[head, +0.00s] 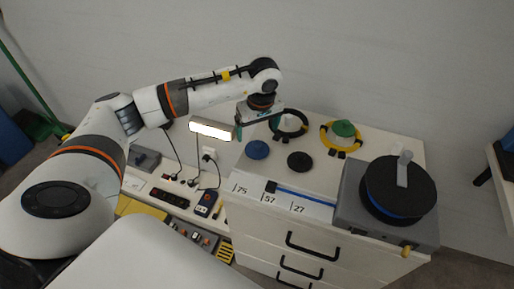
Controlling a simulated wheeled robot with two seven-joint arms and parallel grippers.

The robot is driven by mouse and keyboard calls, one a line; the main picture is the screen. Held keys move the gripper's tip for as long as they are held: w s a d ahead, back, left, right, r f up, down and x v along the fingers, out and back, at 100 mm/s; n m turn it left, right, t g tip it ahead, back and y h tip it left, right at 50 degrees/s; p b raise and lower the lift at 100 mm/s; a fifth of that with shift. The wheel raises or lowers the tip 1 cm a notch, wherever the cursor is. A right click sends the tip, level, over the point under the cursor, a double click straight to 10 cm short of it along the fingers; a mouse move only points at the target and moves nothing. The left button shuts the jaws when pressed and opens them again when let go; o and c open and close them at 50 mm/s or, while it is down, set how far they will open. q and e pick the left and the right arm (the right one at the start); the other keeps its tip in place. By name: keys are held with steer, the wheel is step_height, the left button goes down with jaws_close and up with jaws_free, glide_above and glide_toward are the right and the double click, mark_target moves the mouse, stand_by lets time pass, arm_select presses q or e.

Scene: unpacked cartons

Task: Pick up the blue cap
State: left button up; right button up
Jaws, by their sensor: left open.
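A round blue cap (257,150) lies flat on the white cabinet top (325,180), near its left edge. My left gripper (257,127) is open above and behind the cap, apart from it as far as I can see. One teal finger shows at its left side; the other finger is hard to make out against the black ring. Nothing shows between the fingers. My right gripper is out of view.
A black disc (300,161) lies right of the cap. A black ring (302,128) and a yellow ring (326,142) with a green cone (343,128) are behind. A grey device with a dark wheel (385,185) stands right. A lit lamp (211,130) is left of the cabinet.

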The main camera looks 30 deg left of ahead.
mark_target(257, 143)
arm_select(q)
steer(key=f, duration=0.5)
steer(key=f+p, duration=0.1)
steer(key=f, duration=0.1)
steer(key=shift+w+a+f, duration=0.15)
steer(key=shift+w+a, duration=0.15)
steer(key=c, duration=1.1)
